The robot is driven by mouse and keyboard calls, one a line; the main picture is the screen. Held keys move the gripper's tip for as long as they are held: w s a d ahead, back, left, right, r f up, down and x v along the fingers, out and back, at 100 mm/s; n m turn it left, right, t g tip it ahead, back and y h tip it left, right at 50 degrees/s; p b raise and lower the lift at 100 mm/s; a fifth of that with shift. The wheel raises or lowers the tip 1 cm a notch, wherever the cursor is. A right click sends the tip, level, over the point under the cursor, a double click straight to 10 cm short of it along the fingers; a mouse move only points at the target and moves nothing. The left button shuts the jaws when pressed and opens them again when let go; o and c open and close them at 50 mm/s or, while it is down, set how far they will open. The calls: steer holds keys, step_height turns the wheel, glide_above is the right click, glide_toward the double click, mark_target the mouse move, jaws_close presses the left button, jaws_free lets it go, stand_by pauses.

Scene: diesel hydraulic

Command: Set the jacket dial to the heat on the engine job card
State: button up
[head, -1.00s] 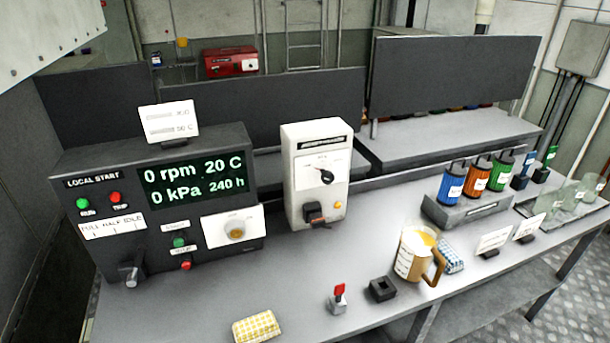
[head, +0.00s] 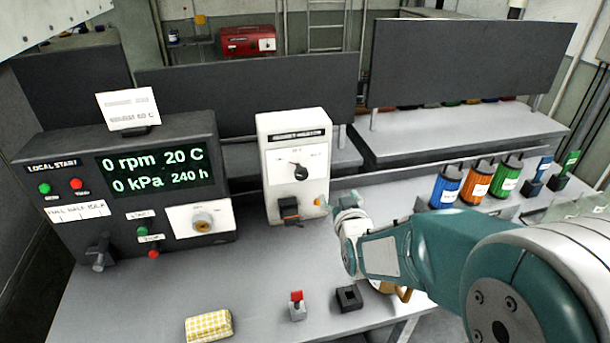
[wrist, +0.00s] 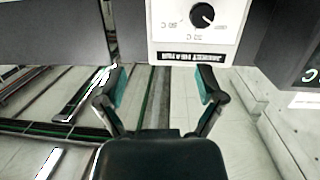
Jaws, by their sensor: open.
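The jacket heater is a white box (head: 266,150) standing on the bench right of the control panel. Its black dial (head: 300,172) has printed marks around it and its pointer seems to lean toward the left mark. The dial also shows upside down at the top of the wrist view (wrist: 202,15). The job card (head: 128,108) stands on top of the control panel; a line seems to end in 60 C, but the print is blurred. My gripper (head: 345,200) is just right of the heater's lower part. In the wrist view my gripper (wrist: 162,82) is open and empty, apart from the dial.
A black lever switch (head: 289,208) and a yellow lamp sit low on the heater. The control panel (head: 60,142) is to its left. A red-topped switch (head: 297,304), a black block (head: 348,297) and a yellow cloth (head: 209,326) lie in front. Coloured canisters (head: 446,188) stand right.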

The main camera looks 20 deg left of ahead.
steer(key=n+t+y, duration=0.1)
steer(key=y, duration=0.1)
glide_toward(302, 177)
steer(key=x, duration=0.9)
steer(key=shift+w+a, duration=0.15)
steer(key=shift+a, duration=0.1)
steer(key=shift+w+a, duration=0.15)
steer(key=shift+w, duration=0.35)
steer(key=c, duration=1.1)
